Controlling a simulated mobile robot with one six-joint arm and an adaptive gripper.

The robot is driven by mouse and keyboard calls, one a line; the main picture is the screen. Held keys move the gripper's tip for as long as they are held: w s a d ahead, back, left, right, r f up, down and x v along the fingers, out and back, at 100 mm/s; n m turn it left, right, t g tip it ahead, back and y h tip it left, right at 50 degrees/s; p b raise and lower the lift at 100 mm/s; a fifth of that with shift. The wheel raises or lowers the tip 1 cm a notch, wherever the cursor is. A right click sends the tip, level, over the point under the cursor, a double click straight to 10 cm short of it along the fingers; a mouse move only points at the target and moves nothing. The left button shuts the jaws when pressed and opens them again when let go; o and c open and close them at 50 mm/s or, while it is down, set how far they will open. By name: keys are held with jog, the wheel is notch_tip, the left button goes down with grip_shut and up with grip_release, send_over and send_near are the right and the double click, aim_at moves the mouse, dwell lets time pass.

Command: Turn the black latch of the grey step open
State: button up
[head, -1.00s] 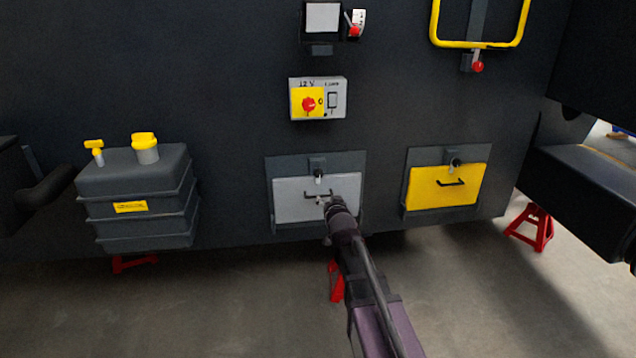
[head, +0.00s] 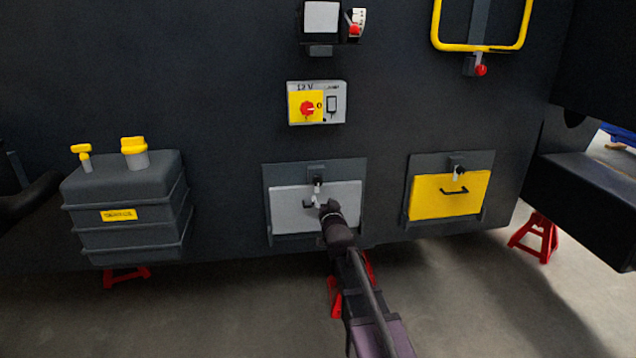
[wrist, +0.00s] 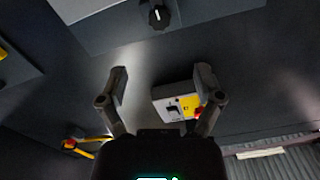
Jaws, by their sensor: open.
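The grey step (head: 288,221) is a light grey panel in a dark frame, low on the dark chassis wall in the head view. Its black latch (head: 317,180) sits at the panel's top edge, with a pale mark pointing down. My gripper (head: 319,203) is in front of the panel, just below the latch, and covers part of the step's black handle. In the wrist view the latch (wrist: 158,15) shows at the top edge, beyond the fingertips. My gripper (wrist: 161,82) is open there, with nothing between its fingers. No contact with the latch shows.
A yellow step (head: 425,204) with its own black latch (head: 458,170) is to the right. A 12 V switch box (head: 334,104) with a red knob is above. A dark tank (head: 130,240) stands out at the left. Red stands (head: 534,238) are on the floor.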

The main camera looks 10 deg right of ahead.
aim_at(319, 182)
jog(key=w, duration=1.3)
jog(key=shift+w, duration=0.25)
jog(key=c, duration=1.2)
